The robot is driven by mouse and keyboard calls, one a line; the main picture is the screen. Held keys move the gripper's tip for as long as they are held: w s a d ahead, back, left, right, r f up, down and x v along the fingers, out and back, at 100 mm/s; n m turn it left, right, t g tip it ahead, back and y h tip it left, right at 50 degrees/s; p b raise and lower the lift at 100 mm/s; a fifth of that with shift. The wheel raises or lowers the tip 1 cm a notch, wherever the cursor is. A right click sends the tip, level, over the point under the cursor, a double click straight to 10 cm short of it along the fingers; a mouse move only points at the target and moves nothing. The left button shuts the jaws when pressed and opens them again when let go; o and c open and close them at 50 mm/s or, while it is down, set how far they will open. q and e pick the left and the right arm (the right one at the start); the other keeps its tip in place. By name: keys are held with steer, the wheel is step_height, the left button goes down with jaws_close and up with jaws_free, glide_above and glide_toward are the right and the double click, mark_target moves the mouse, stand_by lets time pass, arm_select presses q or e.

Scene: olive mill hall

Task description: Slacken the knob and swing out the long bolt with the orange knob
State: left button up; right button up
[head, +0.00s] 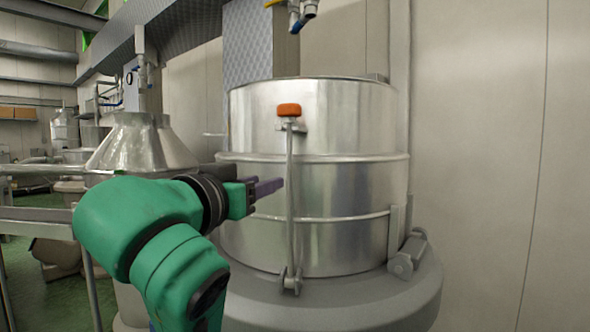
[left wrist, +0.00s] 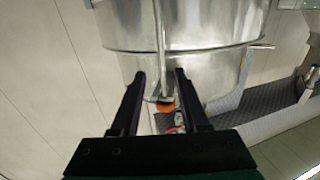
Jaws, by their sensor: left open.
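The long bolt (head: 291,210) stands upright against the front of the shiny steel drum (head: 345,190). Its orange knob (head: 289,110) sits at the top, over a bracket near the drum's upper rim. The bolt's foot is in a hinge bracket (head: 290,282) low on the drum. My left gripper (head: 278,184) is open and empty, below knob height and just left of the bolt in the head view. In the left wrist view the picture is turned over: the bolt (left wrist: 160,28) and knob (left wrist: 165,106) show between the two fingers. My right gripper is not in view.
A round grey base (head: 385,300) carries the drum, with a hinge-like fitting (head: 406,258) at its right. A steel cone-topped vessel (head: 142,145) stands left behind my arm. A pipe with valves (head: 298,14) hangs above. The space before the drum's right side looks clear.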

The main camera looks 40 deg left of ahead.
mark_target(288, 174)
arm_select(q)
steer(key=p+x, duration=0.5)
steer(key=x, duration=0.7)
steer(key=shift+a+p, duration=0.15)
steer(key=shift+p, duration=0.2)
steer(key=shift+w, duration=0.35)
jaws_close()
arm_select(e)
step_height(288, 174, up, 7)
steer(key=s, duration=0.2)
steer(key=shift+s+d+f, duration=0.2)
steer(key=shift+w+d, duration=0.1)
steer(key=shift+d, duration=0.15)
